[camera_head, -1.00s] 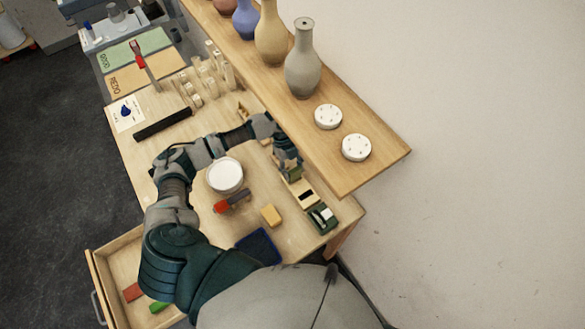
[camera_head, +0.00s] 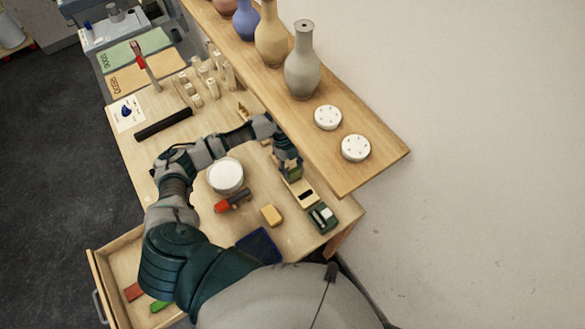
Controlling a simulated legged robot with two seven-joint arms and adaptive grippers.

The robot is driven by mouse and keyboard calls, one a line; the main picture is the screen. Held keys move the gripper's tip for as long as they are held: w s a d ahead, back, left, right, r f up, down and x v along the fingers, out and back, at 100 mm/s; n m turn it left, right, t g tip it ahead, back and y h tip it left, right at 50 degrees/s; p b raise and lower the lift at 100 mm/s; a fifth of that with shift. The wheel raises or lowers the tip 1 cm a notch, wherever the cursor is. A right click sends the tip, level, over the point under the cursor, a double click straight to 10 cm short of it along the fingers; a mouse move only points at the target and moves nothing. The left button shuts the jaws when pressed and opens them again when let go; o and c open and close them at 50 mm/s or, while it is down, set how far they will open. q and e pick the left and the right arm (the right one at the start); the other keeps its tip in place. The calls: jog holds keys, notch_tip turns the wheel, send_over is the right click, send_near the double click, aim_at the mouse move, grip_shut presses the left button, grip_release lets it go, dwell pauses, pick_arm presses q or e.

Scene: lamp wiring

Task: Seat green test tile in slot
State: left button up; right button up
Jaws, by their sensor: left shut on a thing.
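My left gripper (camera_head: 289,160) reaches over the right part of the table, beside the shelf edge. It is shut on a small, dull green piece (camera_head: 292,173), which I take for the green test tile; the fingers hide most of it. Directly below is a pale wooden block (camera_head: 303,191) with a dark slot. The tile is at the upper end of this block. I cannot tell whether it is inside a slot or just above it. My right gripper is not in view.
A shelf (camera_head: 370,180) with vases and two white discs overhangs close on the right. Nearby are a round white dish (camera_head: 226,175), a red-tipped tool (camera_head: 232,200), a yellow block (camera_head: 271,215) and a dark green device (camera_head: 322,218). An open drawer (camera_head: 120,265) holds red and bright green pieces.

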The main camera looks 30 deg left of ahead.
aim_at(293, 174)
pick_arm(q)
jog(key=shift+f+b, duration=0.8)
jog(key=shift+f, duration=0.9)
jog(key=o, duration=1.4)
jog(key=v, duration=1.1)
jog(key=shift+w+a+r, duration=0.2)
jog(key=shift+r, duration=0.15)
jog(key=shift+s+f, duration=0.1)
